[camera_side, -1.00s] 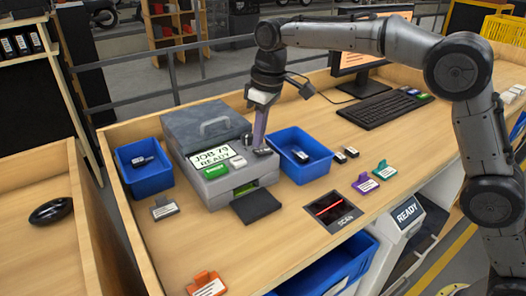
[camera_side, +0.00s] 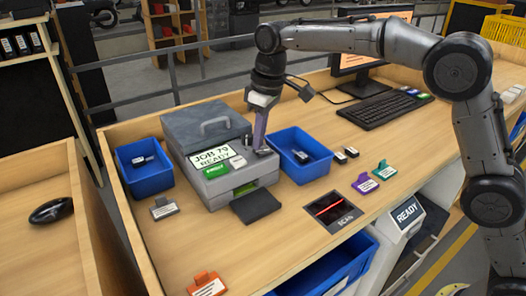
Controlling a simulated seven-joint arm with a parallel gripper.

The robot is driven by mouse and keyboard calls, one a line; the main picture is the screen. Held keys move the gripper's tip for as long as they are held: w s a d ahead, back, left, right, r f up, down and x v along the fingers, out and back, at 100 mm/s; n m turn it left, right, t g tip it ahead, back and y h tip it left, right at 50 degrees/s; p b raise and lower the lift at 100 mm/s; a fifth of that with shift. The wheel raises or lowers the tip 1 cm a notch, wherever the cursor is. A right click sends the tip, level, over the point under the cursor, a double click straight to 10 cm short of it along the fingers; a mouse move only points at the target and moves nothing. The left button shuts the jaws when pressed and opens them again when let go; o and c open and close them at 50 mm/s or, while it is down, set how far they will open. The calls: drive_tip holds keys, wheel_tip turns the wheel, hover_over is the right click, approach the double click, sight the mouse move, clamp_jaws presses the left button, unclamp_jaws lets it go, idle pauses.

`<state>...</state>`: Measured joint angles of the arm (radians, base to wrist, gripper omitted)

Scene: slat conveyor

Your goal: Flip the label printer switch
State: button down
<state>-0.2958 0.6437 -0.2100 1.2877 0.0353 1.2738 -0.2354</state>
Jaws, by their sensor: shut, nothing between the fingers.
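The label printer (camera_side: 213,189) is a grey box with a handled lid on the bench. Its screen (camera_side: 213,157) reads "JOB 79 READY", with a green button (camera_side: 216,171) and a white button (camera_side: 237,161) below. A small dark switch (camera_side: 264,151) sits at the right of the panel, partly hidden by my fingers. My gripper (camera_side: 259,146) is shut and empty, pointing down with its tips at or just beside the switch. I cannot tell whether they touch, or the switch's position. A dark tray (camera_side: 255,206) juts from the printer's front.
Blue bins stand left (camera_side: 146,184) and right (camera_side: 312,170) of the printer, close to it. Coloured label holders, a scan plate (camera_side: 328,210), a keyboard (camera_side: 384,112) and a monitor (camera_side: 358,60) are on the bench. The front left bench is mostly clear.

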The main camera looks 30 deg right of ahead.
sight(260, 151)
drive_tip(key=shift+f, duration=0.7)
idle(0.3)
drive_tip(key=shift+r, duration=3.5)
drive_tip(key=shift+d+r, duration=0.1)
